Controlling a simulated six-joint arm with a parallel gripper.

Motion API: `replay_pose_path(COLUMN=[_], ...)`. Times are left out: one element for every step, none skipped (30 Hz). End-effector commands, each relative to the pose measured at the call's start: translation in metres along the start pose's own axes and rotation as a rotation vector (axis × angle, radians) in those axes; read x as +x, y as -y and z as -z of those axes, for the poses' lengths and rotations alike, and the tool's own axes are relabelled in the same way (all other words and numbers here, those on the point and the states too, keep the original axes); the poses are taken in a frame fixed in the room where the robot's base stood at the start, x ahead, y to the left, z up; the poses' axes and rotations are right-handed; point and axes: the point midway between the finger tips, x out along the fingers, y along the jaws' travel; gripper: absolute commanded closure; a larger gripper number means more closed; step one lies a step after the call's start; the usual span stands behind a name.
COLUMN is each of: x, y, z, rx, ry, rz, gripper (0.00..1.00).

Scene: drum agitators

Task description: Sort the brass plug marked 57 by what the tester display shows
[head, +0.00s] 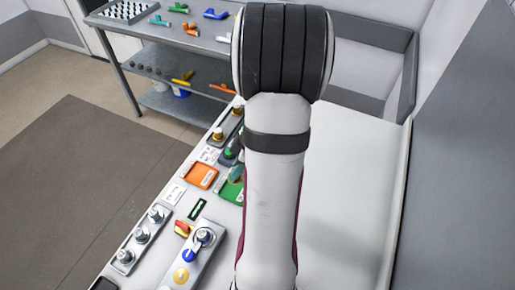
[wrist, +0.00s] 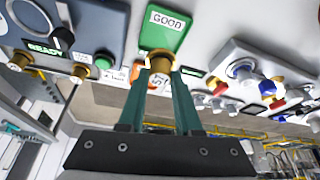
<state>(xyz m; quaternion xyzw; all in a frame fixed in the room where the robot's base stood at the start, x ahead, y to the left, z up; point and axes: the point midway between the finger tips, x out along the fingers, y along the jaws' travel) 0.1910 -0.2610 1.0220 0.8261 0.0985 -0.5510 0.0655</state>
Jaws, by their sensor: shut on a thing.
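My gripper (wrist: 160,72) has teal fingers shut on a brass plug (wrist: 158,62). Part of a number, apparently starting with 5, shows on the plug. The plug is in front of the lower edge of the green tray (wrist: 167,36) labelled GOOD; I cannot tell whether it touches it. The tester (wrist: 88,22) is at upper left in the wrist view, and its display (wrist: 44,49) reads READY in green. In the head view my arm hides most of the gripper and part of the green tray (head: 229,191). The orange tray (head: 199,175) lies to its left.
Other brass plugs (wrist: 80,72) stand near the tester. A green button (wrist: 103,61) and black knob (wrist: 63,37) are on it. A panel with blue, red and yellow controls (wrist: 245,68) is at right in the wrist view. A shelf rack (head: 180,38) stands behind the bench.

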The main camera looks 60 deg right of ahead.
Motion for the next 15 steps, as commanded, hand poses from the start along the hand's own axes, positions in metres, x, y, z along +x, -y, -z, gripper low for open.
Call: replay_pose_path(x=[0.003,0.004,0.007,0.01,0.014,0.018,0.022,0.026,0.03,0.034,0.037,0.041,0.044,0.046,0.049], y=[0.002,0.003,0.003,0.003,0.003,0.003,0.003,0.003,0.003,0.003,0.002,0.002,0.002,0.002,0.002], z=[0.001,0.0,-0.001,-0.002,-0.004,-0.006,-0.007,-0.009,-0.011,-0.012,-0.014,-0.016,-0.016,-0.018,-0.019], rx=[-0.018,-0.023,-0.026,-0.026,-0.024,-0.025,-0.022,-0.023,-0.023,-0.022,-0.023,-0.022,-0.023,-0.022,-0.024], ry=[0.0,0.0,-0.001,0.0,0.0,0.001,0.001,0.001,0.001,0.001,0.002,0.002,0.001,0.001,0.001], rz=[0.009,0.011,0.011,0.012,0.013,0.012,0.013,0.012,0.012,0.012,0.011,0.011,0.01,0.01,0.01], gripper=[1.0,1.0,1.0,1.0,1.0,1.0,1.0,1.0,1.0,1.0,1.0,1.0,1.0,1.0,1.0])
